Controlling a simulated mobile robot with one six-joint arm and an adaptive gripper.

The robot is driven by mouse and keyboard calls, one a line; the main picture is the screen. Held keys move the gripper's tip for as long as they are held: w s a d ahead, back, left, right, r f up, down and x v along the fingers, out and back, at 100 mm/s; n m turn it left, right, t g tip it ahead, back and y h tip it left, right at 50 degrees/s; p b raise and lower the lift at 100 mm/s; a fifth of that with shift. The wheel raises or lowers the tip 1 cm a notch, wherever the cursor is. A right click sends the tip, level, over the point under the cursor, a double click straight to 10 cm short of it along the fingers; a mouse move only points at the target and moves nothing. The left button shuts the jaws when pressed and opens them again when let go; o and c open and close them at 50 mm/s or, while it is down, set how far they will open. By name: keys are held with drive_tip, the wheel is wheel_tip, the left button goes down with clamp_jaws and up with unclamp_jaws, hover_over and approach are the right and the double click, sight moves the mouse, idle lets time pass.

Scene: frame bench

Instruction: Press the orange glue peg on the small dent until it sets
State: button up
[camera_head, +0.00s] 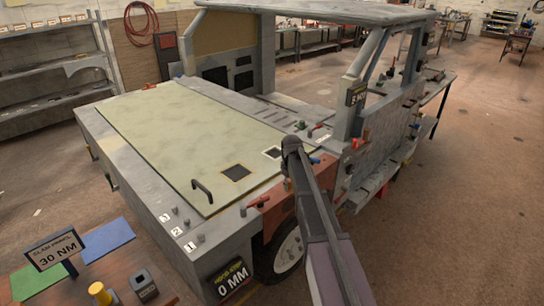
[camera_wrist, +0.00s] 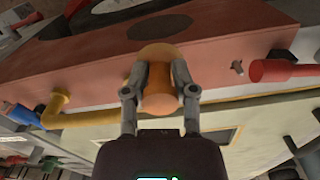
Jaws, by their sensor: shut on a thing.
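The orange glue peg (camera_wrist: 158,98) is between the two fingers of my gripper (camera_wrist: 160,88) in the wrist view. The gripper is shut on it. The peg's far end shows a wider orange-tan disc (camera_wrist: 160,50) in front of the red-brown panel (camera_wrist: 235,50). I cannot tell if the disc touches the panel. A dark oval (camera_wrist: 160,26) lies on the panel just beyond the peg. I cannot make out the small dent for certain. In the head view my arm hides the gripper and peg; part of the red-brown panel (camera_head: 275,212) shows below left.
In the wrist view a yellow bent handle (camera_wrist: 55,112) is at left and a red cylinder (camera_wrist: 280,70) at right. In the head view the pale green hood panel (camera_head: 165,140) has a black handle (camera_head: 202,190). A "0 MM" sign (camera_head: 232,280) stands at the front corner.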

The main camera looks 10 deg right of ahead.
wheel_tip(320, 180, up, 8)
drive_tip(key=p, duration=0.8)
drive_tip(key=shift+w+r, duration=0.1)
idle(0.3)
